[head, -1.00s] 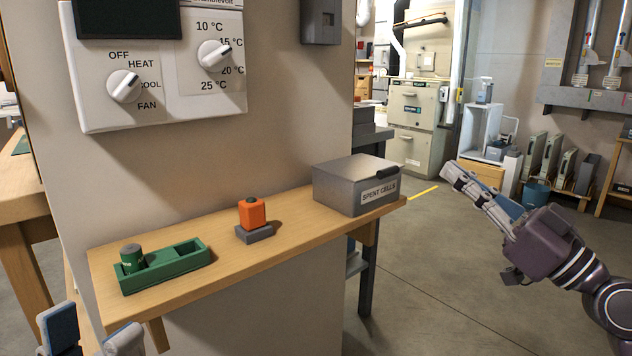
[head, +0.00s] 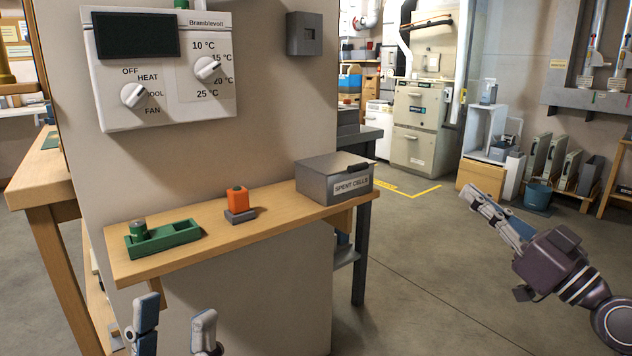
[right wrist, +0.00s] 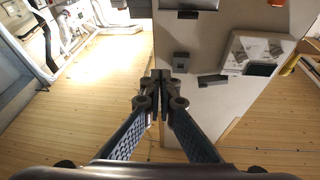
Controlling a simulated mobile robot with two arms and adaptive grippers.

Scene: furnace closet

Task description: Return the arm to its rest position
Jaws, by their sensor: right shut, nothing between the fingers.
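My right gripper (head: 482,202) is at the right of the head view, raised over open floor, its fingers together and empty. In the right wrist view its fingertips (right wrist: 160,82) meet at the centre with nothing between them. My left gripper (head: 176,308) is at the bottom left of the head view, below and in front of the wooden shelf (head: 262,216). Its two fingers stand well apart with nothing visible between them. Its lower part is cut off by the picture edge.
The shelf carries a green tray (head: 178,238) with a green cell (head: 138,229), an orange block (head: 237,198) on a grey base, and a grey "SPENT CELLS" box (head: 332,180). A thermostat (head: 160,70) hangs on the wall. Open floor (head: 420,270) lies right of the shelf.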

